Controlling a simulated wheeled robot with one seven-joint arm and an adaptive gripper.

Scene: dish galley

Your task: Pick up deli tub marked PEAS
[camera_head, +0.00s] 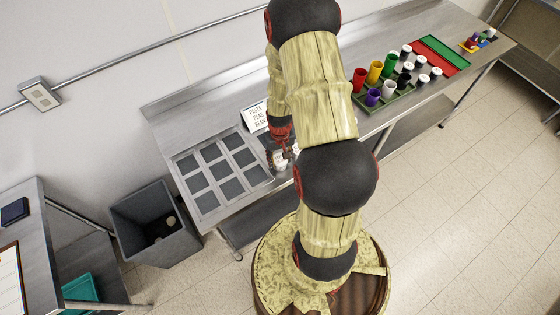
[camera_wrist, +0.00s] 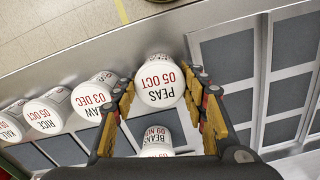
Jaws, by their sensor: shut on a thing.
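The white deli tub marked PEAS, 05 OCT (camera_wrist: 160,84), sits between the two yellow-padded fingers in the wrist view, its lid facing the camera. My gripper (camera_wrist: 164,96) is shut on it, one finger on each side. In the head view my gripper (camera_head: 283,152) is over the near side of the steel counter, right of the grey grid, with small white tubs partly hidden below it. I cannot tell whether the PEAS tub is clear of the counter.
A tub marked BEANS (camera_wrist: 156,142) stands close by. A tub dated 03 DEC (camera_wrist: 92,98), a RICE tub (camera_wrist: 42,118) and another tub (camera_wrist: 10,128) line up at left. A lettered card (camera_head: 254,117) stands behind. Colored cups (camera_head: 374,72) fill a tray at right. A grey bin (camera_head: 155,225) stands left.

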